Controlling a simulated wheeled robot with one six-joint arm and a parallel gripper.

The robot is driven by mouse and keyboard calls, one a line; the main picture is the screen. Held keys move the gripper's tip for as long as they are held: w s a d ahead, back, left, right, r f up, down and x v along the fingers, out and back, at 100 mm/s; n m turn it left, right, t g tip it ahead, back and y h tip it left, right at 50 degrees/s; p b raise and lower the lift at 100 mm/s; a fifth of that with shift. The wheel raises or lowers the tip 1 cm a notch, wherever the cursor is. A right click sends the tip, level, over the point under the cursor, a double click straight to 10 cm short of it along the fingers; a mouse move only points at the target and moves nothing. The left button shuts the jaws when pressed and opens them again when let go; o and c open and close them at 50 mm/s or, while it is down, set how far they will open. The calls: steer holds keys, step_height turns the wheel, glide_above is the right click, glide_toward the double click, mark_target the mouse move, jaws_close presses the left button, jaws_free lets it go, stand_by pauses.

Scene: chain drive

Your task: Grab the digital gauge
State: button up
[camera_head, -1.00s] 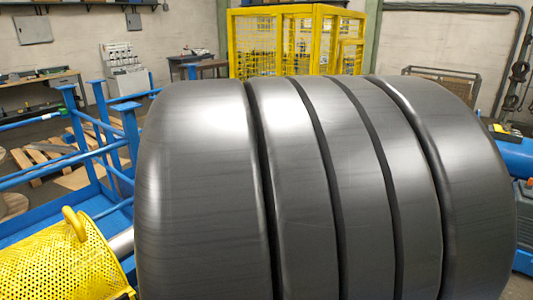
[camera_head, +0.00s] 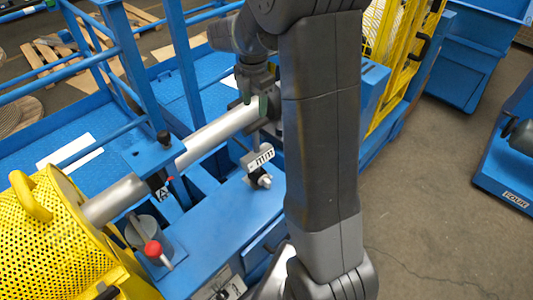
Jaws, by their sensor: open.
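A small device with a white display face and dark marks, apparently the digital gauge (camera_head: 258,158), sits above the blue machine bed, just below the silver shaft (camera_head: 225,127). A round metal knob shows at its lower end. My gripper (camera_head: 254,102) points down with its fingers apart, at the right part of the shaft in the picture, above the gauge. It holds nothing that I can see. Whether the fingers touch the shaft cannot be told. My arm hides what lies right of the gauge.
A yellow perforated guard (camera_head: 60,240) stands at the left. A red-knobbed lever (camera_head: 153,249) and a blue bracket (camera_head: 148,152) stand near the shaft. A yellow mesh fence (camera_head: 405,45) and a blue bin (camera_head: 470,50) are at the back right.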

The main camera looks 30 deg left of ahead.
mark_target(255, 124)
step_height(255, 124, down, 8)
steer(key=shift+s+r+p, duration=0.1)
steer(key=shift+s+p, duration=0.05)
steer(key=shift+p, duration=0.15)
steer(key=shift+a+f+p, duration=0.1)
steer(key=shift+f+p, duration=0.55)
steer(key=shift+f, duration=2.05)
steer(key=shift+w, duration=0.2)
jaws_close()
steer(key=shift+r, duration=0.15)
